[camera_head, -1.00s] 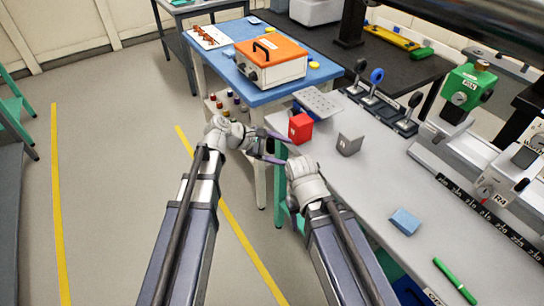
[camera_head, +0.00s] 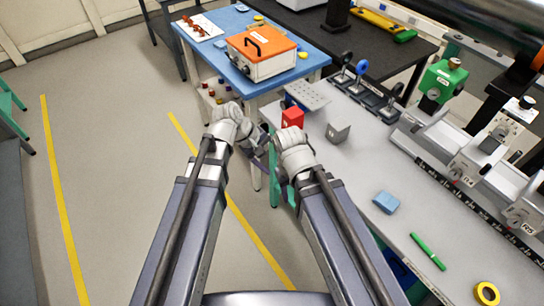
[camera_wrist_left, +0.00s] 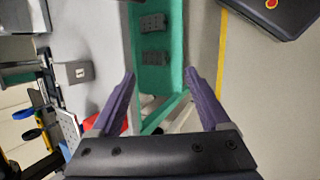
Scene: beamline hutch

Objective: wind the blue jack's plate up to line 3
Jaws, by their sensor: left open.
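I see no jack with a plate and numbered lines that I can make out. My left gripper (camera_wrist_left: 160,73) is open and empty, with its two purple fingers apart in the left wrist view. In the head view it hangs beside the near left end of the grey bench (camera_head: 345,180), close to the red block (camera_head: 292,117), with its fingers partly hidden. My right gripper's wrist (camera_head: 293,160) is at the same bench's left edge. Its fingers are hidden, so their state does not show.
An orange-lidded case (camera_head: 262,60) stands on a blue table. The floor at left is clear.

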